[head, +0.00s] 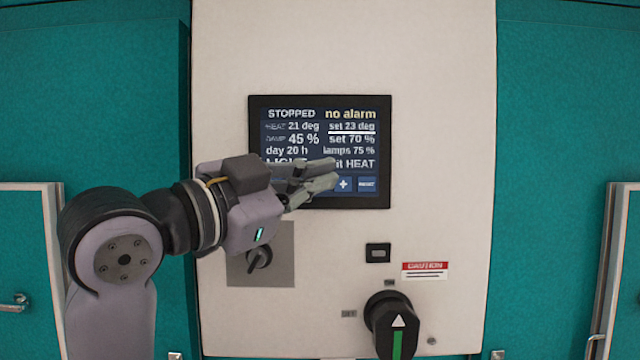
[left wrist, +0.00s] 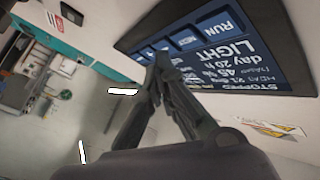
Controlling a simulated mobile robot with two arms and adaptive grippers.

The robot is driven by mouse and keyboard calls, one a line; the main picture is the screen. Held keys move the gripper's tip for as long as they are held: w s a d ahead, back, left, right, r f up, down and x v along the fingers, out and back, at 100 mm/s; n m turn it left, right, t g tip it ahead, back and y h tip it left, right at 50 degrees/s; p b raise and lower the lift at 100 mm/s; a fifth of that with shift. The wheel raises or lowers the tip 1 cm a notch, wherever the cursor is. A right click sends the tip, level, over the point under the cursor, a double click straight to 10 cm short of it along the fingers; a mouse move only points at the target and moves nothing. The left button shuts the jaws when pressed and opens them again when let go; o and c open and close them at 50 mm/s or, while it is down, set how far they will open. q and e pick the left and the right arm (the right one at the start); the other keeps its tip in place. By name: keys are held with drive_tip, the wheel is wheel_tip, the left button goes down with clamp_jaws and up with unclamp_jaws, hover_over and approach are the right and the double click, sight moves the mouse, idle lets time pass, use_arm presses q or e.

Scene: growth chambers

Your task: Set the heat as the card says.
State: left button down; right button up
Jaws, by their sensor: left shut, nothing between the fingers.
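The control screen (head: 312,133) on the cream panel reads "STOPPED", "no alarm", heat 21 deg with "set 23 deg" underlined, damp 45 % with set 70 %, day 20 h, lamps 75 %. Its lower line, partly covered, ends in "it HEAT". In the left wrist view the fingertips (left wrist: 160,62) lie over the button row; contact cannot be told. No card is seen.
Below the screen are a small rotary knob (head: 260,256) on a grey plate, a dark square fitting (head: 378,253), a caution label (head: 425,271) and a large black switch with a green stripe (head: 396,322). Teal cabinets (head: 560,100) with door handles flank the panel.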

use_arm(q)
drive_tip(key=shift+w, duration=0.2)
idle(0.5)
drive_tip(key=shift+s, duration=0.75)
drive_tip(key=shift+s, duration=2.5)
